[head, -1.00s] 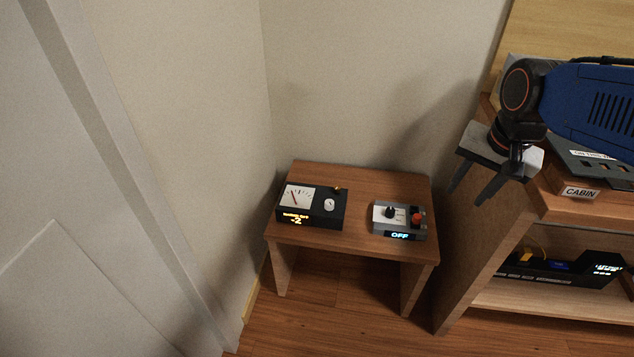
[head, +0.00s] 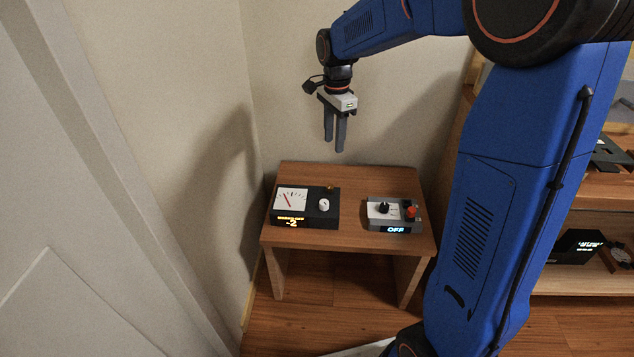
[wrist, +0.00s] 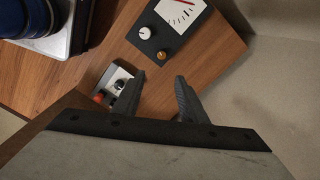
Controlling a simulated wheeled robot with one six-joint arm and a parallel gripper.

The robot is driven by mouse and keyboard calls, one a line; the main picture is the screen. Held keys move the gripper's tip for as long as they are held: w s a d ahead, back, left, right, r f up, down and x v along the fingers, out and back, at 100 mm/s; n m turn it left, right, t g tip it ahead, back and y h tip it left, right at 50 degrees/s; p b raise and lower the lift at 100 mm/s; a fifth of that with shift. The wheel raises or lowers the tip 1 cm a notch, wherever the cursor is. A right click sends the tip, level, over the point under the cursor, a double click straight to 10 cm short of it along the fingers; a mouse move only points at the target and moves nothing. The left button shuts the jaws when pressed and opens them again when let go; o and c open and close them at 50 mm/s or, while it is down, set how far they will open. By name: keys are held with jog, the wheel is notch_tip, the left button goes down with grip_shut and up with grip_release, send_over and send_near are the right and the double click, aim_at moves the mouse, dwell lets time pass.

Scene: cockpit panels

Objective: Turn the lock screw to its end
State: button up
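A black meter box (head: 309,216) with a white dial and a lit display reading about -2 sits on the left of a small wooden table. A small brass-coloured screw-like piece (head: 330,187) stands at its back right, behind a white knob (head: 323,204). The wrist view also shows the brass piece (wrist: 161,55) and the white knob (wrist: 144,33). I cannot tell its turn angle. My gripper (head: 334,146) hangs above the back of the table, fingers down, apart from the box. In the wrist view its fingers (wrist: 160,76) are spread with nothing between them.
A grey box (head: 394,226) with a black knob, a red button and an "OFF" display sits on the table's right (head: 360,177). Walls stand behind and left. A wooden shelf (head: 583,187) with other devices is at right, partly behind my arm.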

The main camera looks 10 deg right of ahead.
aim_at(330, 186)
jog(key=f, duration=1.7)
jog(key=shift+w+a+f, duration=0.2)
jog(key=shift+a+f, duration=0.05)
jog(key=shift+f, duration=0.05)
jog(key=shift+c, duration=0.6)
grip_shut()
